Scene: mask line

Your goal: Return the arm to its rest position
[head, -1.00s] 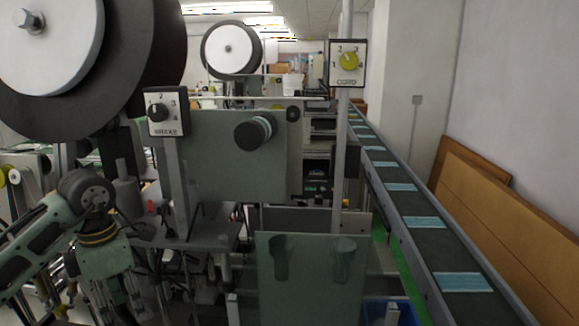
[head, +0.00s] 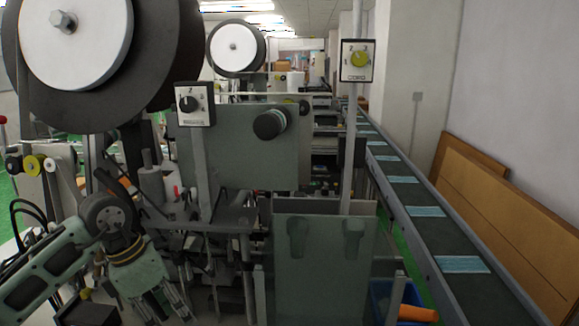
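My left arm comes in from the lower left in the head view. Its gripper (head: 168,298) hangs downward in front of the machine's cluttered lower frame. The fingers blend into the dark parts behind them, so I cannot tell whether they are open or shut. I see no object clearly held in them. My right arm and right gripper are not in view.
The mask machine's green-grey panel (head: 235,150) and dial box (head: 194,104) stand close ahead. Another dial box (head: 358,60) is on a post. A conveyor (head: 400,185) carries blue masks at right. A blue bin (head: 382,300) and orange object (head: 417,313) are at the bottom.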

